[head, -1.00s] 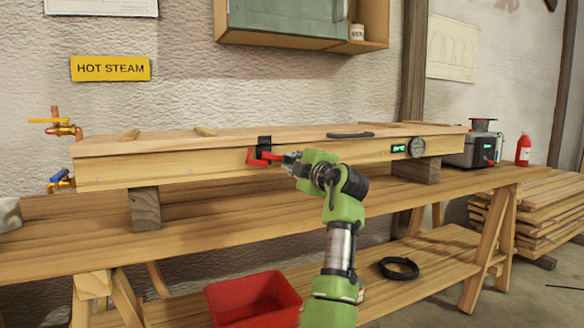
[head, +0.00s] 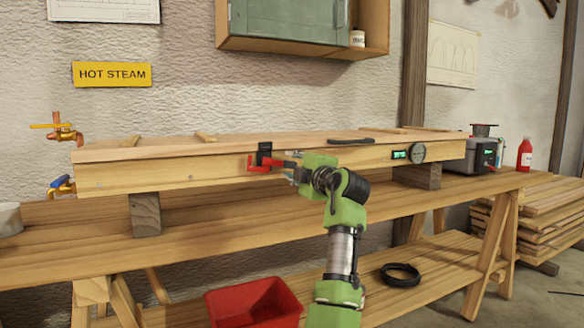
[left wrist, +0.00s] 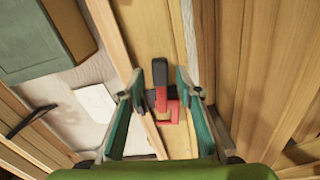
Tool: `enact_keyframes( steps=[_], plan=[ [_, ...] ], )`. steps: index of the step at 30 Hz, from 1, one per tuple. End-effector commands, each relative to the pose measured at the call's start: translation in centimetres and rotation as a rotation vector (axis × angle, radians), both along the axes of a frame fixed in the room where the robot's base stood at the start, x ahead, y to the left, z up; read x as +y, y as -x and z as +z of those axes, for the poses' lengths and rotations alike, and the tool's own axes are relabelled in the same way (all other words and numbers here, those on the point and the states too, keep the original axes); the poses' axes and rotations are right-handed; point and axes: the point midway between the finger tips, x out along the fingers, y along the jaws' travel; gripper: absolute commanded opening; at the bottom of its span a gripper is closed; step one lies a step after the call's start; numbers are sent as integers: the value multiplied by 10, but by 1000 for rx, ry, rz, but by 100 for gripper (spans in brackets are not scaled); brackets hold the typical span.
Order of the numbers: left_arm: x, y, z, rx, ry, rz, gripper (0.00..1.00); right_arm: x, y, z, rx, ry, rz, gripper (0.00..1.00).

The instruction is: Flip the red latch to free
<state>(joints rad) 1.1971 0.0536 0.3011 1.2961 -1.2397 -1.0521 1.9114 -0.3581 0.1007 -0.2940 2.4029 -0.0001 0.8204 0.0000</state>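The red latch (head: 262,166) with its black mount (head: 264,149) is on the front face of the long wooden steam box (head: 210,171). In the left wrist view, the fingers of my left gripper (left wrist: 171,76) are apart. The latch's red handle (left wrist: 161,100) shows between them, nearer the left finger; I cannot tell whether they touch. My right gripper is not in view.
The steam box rests on wooden blocks (head: 146,214) on a workbench (head: 90,250). A round gauge (head: 417,152) and lit display are on its front at right. A dark handle (head: 351,141) lies on top. A red bin (head: 252,303) stands below.

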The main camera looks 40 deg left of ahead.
Motion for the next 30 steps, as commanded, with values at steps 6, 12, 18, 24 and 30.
enact_keyframes(
  steps=[6,12,18,24,30],
  plan=[
    [-4,1,0,1,-1,0,32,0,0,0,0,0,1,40],
    [-34,13,0,0,-1,-2,32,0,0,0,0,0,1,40],
    [-74,29,-1,-1,0,-3,32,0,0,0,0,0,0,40],
    [-102,41,-1,1,0,-2,32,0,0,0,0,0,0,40],
    [-111,46,0,1,0,-1,32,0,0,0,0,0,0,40]
  ],
)
